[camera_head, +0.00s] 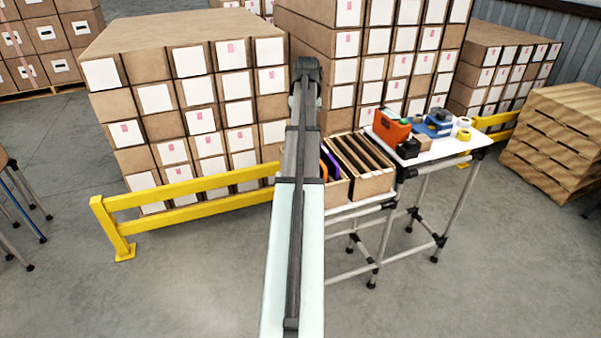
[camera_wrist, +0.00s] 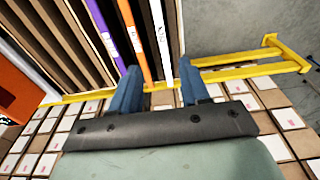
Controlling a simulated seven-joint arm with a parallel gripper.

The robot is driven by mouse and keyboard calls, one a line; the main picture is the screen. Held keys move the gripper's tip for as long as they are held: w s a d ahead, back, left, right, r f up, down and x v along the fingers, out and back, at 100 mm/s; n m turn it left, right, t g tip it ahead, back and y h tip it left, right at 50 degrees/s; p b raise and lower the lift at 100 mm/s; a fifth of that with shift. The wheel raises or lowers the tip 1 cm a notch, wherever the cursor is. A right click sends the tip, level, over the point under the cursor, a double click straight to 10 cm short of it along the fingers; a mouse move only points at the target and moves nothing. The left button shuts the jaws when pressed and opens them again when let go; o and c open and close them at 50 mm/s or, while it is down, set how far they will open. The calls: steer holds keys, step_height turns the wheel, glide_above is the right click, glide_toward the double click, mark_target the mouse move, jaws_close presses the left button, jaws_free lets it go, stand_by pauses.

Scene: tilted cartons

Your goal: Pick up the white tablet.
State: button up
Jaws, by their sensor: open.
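In the wrist view, the white tablet (camera_wrist: 160,38) stands on edge as a thin pale strip in a carton. My gripper (camera_wrist: 159,78) is open, its two blue fingers pointing toward the carton with the tablet's strip between them in the picture. Whether the fingers reach down beside it, I cannot tell. An orange-edged item (camera_wrist: 134,38) and a purple-edged item (camera_wrist: 101,32) stand to its left. In the head view, my arm hides the tablet and the gripper; part of the carton (camera_head: 337,193) shows.
A divided carton (camera_head: 374,186) stands right of the tablet's carton. A white table (camera_head: 458,146) holds an orange box (camera_head: 389,129), tape rolls and blue items. A yellow rail (camera_head: 190,188) and stacked boxes stand behind and left. The floor in front is clear.

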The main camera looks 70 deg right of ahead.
steer(key=f, duration=0.4)
steer(key=w+f, duration=0.1)
steer(key=f, duration=0.3)
steer(key=d+f, duration=0.1)
steer(key=f, duration=0.4)
steer(key=shift+w, duration=0.25)
steer(key=shift+c, duration=0.4)
jaws_close()
